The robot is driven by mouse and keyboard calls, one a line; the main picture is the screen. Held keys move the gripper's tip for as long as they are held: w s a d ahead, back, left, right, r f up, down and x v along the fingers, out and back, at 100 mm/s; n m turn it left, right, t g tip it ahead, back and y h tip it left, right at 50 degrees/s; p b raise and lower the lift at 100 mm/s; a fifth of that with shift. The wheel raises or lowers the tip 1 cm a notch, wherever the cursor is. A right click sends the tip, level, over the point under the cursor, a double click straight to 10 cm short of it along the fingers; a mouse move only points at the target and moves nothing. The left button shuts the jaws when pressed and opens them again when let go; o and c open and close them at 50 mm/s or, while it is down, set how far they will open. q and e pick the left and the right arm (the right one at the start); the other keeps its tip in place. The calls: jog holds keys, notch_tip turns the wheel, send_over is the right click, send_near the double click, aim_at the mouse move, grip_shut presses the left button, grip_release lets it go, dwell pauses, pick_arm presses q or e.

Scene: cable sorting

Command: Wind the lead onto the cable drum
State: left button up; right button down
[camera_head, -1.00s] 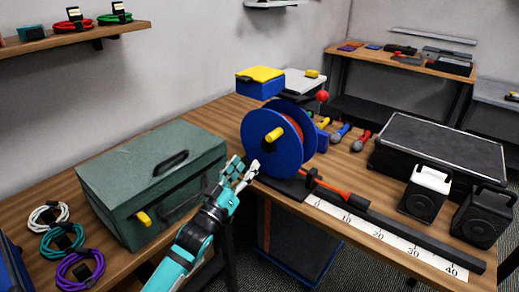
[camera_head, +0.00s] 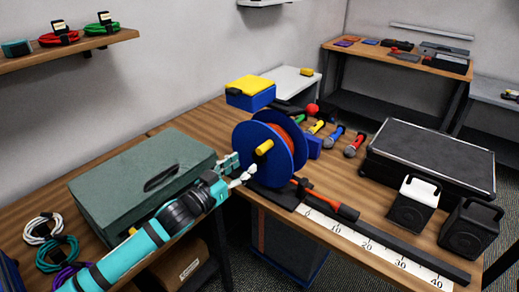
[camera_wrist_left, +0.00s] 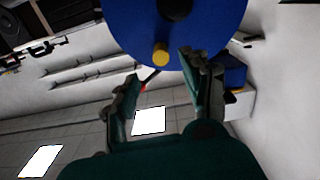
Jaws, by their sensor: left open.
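The cable drum (camera_head: 285,141) stands upright on the table, with blue flanges and orange lead wound between them. A yellow crank handle (camera_head: 264,147) sticks out of its near face. My left gripper (camera_head: 243,171) is open just left of the drum, a little below the handle. In the left wrist view, the yellow handle (camera_wrist_left: 160,54) shows beyond and between the open fingers (camera_wrist_left: 158,75), apart from them. My right gripper is not in view.
A green case (camera_head: 135,178) lies left of the drum, behind my left arm. A white ruler strip (camera_head: 370,243) runs along the front edge. Several microphones (camera_head: 334,137), a black case (camera_head: 430,160) and two speakers (camera_head: 414,204) stand to the right.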

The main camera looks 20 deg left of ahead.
aim_at(260, 152)
pick_arm(q)
jog(key=p+x, duration=0.1)
jog(key=x, duration=0.7)
jog(key=shift+w+f, duration=0.1)
jog(key=shift+w, duration=0.1)
grip_shut()
